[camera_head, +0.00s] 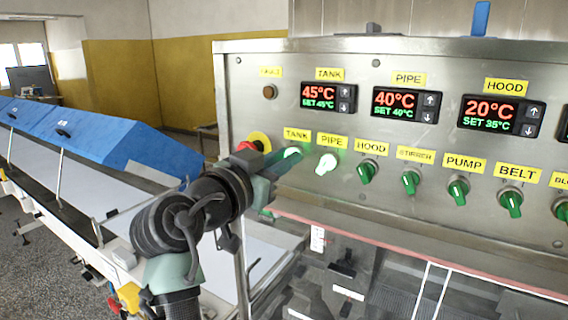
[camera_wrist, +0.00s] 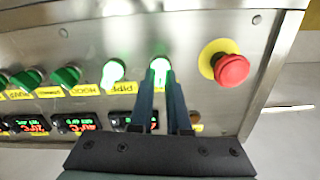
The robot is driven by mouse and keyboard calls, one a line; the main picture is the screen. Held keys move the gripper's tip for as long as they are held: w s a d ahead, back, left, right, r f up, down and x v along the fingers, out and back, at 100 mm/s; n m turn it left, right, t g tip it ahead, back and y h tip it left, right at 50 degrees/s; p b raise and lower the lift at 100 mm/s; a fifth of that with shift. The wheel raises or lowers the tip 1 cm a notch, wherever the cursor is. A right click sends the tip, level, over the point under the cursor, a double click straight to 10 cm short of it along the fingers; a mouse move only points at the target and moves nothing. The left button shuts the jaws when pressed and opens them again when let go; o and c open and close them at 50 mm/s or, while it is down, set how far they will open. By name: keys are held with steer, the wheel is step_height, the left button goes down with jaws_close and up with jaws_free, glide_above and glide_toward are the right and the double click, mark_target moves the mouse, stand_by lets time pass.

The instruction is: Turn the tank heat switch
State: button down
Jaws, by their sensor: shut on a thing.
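The tank switch (camera_head: 291,152) is a lit knob below the yellow TANK label (camera_head: 297,134), at the left end of the switch row. In the wrist view the tank switch (camera_wrist: 159,65) glows bright green-white between the fingertips. My gripper (camera_head: 286,158) reaches it from the lower left. In the wrist view my gripper (camera_wrist: 161,78) has its two dark fingers on either side of the knob, shut on it. The exact angle of the knob is washed out by the glow. The tank display (camera_head: 318,97) reads 45°C, SET 45°C.
The lit pipe switch (camera_head: 326,163) is close on the right, followed by green hood (camera_head: 368,172), stirrer (camera_head: 411,181), pump and belt switches. A red emergency stop (camera_wrist: 232,69) on a yellow ring is close on the other side. A blue-covered conveyor (camera_head: 120,140) runs at left.

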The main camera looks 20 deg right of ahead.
steer(key=shift+w+a+n, duration=0.1)
steer(key=shift+n, duration=3.7)
steer(key=shift+f, duration=0.1)
steer(key=c, duration=0.9)
jaws_free()
steer(key=shift+a, duration=0.1)
